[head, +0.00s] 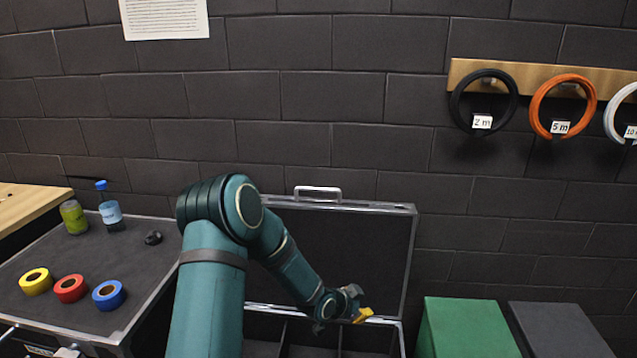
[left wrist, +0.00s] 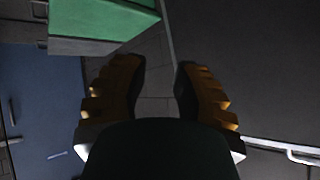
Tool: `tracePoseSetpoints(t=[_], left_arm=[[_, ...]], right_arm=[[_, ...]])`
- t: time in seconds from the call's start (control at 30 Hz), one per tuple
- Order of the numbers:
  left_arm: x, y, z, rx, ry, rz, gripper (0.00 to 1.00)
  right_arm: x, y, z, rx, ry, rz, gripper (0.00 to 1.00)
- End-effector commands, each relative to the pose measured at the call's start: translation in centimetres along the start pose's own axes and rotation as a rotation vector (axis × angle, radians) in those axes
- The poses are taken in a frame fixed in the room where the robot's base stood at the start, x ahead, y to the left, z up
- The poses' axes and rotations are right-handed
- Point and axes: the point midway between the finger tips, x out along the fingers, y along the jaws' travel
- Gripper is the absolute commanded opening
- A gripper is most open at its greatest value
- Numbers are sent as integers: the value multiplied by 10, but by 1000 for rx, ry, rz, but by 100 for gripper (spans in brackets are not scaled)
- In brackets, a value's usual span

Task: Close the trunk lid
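The trunk (head: 388,322) stands against the wall with its lid (head: 370,245) open and upright. The lid has a dark inner panel, a silver frame and a handle on its top edge. My left arm crosses in front of the lid's left part and hides some of it. My left gripper (head: 355,308), with yellow finger pads, is low in front of the lid's right part, above the trunk's divided opening. In the left wrist view, the two fingers (left wrist: 160,95) are apart with nothing held between them. A dark panel (left wrist: 245,75) fills the right side there. My right gripper is not visible.
A dark case (head: 130,250) at left carries tape rolls (head: 70,288), a bottle (head: 111,214) and a can (head: 74,217). A green box (head: 468,328) and a grey box (head: 560,330) stand right of the trunk. Cable rings (head: 562,105) hang on the wall.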

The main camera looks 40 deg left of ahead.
Motion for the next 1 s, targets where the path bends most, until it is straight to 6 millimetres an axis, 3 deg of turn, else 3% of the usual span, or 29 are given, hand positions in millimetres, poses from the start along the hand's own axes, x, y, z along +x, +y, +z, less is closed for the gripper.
tracePoseSetpoints(t=[0.03, 0.1, 0.2, 0.33, 0.43, 0.57, 1.0], left_arm=[[-18, -55, -19, 120, 43, -84, 27], [-40, -116, -37, 302, 80, -185, 27], [-79, -191, -57, 544, 94, -316, 27], [-125, -256, -74, 787, 73, -437, 27], [-146, -282, -80, 899, 51, -488, 27], [-155, -295, -83, 956, 39, -510, 27], [-96, -320, -100, 956, 42, -508, 27]], right_arm=[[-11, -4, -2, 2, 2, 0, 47], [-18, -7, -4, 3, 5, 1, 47], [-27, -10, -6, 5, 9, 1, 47], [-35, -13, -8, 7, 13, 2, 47], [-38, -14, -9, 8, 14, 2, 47], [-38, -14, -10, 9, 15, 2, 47], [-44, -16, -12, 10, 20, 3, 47]])
